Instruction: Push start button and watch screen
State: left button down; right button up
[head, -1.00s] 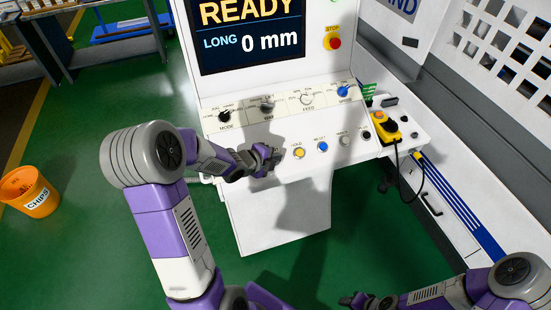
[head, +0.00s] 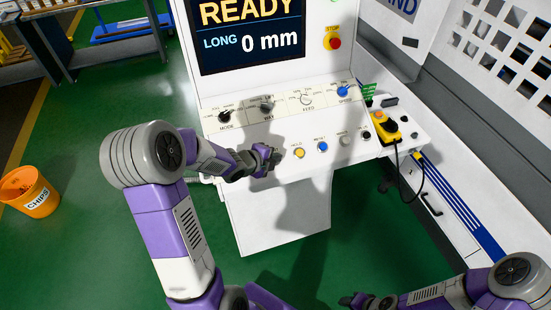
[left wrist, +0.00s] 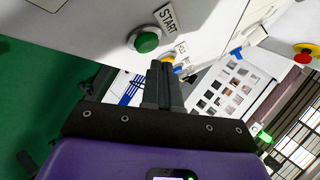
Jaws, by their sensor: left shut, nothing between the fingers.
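The screen (head: 252,32) in the head view reads READY and LONG 0 mm. The green start button (left wrist: 147,41) shows in the left wrist view beside a START label (left wrist: 167,19). In the head view the start button is hidden behind my left gripper (head: 270,158), which is over the left part of the lower button row. In the left wrist view its closed, empty fingers (left wrist: 160,68) point towards the panel, close below and right of the green button. I cannot tell whether they touch. My right gripper (head: 362,301) is low at the bottom edge, away from the panel.
A yellow HOLD button (head: 298,153) and a blue button (head: 322,147) sit right of my left gripper. Knobs such as the MODE knob (head: 224,117) are above. A red STOP button (head: 334,43) is beside the screen. A yellow pendant (head: 384,125) lies at right.

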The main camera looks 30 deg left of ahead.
dwell(0.4)
pick_arm(q)
jog(key=shift+w+a+f+b, duration=0.15)
jog(key=shift+f+b, duration=0.2)
jog(key=shift+f, duration=0.05)
jog(key=shift+a+f, duration=0.15)
jog(key=shift+f, duration=0.2)
dwell(0.6)
jog(key=shift+r, duration=0.1)
jog(key=shift+s+d+r, duration=0.2)
jog(key=shift+d+r, duration=0.1)
jog(key=shift+r, duration=0.35)
notch_tip(320, 180, up, 5)
jog(key=s+d+p, duration=0.1)
jog(key=d+p, duration=0.1)
jog(key=shift+s+r, duration=0.2)
jog(key=shift+s, duration=0.2)
jog(key=shift+f, duration=0.1)
dwell(0.5)
